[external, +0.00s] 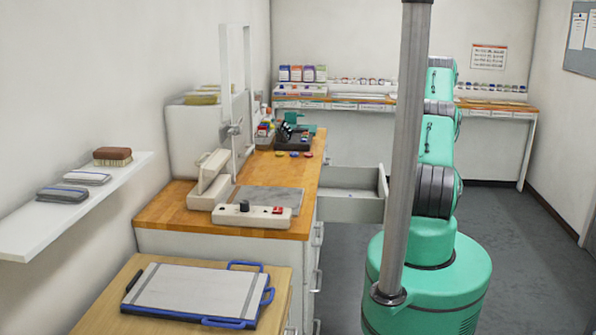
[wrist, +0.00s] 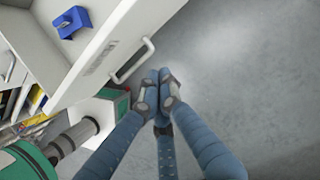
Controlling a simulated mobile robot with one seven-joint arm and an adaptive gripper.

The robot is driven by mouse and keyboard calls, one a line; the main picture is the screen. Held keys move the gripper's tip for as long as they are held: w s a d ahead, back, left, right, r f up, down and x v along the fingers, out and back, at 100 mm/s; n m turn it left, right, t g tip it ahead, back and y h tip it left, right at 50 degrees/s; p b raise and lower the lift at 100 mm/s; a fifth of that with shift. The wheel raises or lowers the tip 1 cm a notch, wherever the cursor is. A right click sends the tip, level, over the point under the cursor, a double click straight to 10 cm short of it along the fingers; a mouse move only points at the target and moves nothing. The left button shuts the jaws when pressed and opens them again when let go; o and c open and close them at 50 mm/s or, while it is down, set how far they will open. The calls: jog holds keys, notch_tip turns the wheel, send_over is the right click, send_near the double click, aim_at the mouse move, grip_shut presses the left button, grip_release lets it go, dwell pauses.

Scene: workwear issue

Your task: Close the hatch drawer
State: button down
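The hatch drawer (external: 352,207) is pulled out from the white counter cabinet in the external view. In the wrist view its white front (wrist: 110,48) crosses the upper left, with a bar handle (wrist: 132,60) on it. A blue object (wrist: 74,21) lies inside the drawer. My gripper (wrist: 160,90) has blue fingers with their grey tips drawn together and nothing visible between them. The tips are just right of and below the handle in the picture; I cannot tell whether they touch the drawer. In the external view the gripper is hidden behind my arm and column.
The wooden counter (external: 165,210) carries a control box with knobs (external: 252,216) and a grey plate. A side table (external: 105,310) with a blue-handled clipboard-like tray stands in front. Grey floor (wrist: 260,80) is clear to the drawer's right.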

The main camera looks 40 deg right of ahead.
jog(key=shift+f, duration=0.15)
jog(key=w+a+f+b, duration=0.1)
jog(key=w+a+f, duration=0.4)
jog(key=f, duration=0.4)
jog(key=shift+w+a, duration=0.2)
jog(key=shift+a, duration=0.05)
jog(key=shift+w, duration=0.1)
dwell(0.3)
jog(key=w+a, duration=2.3)
jog(key=shift+a, duration=0.1)
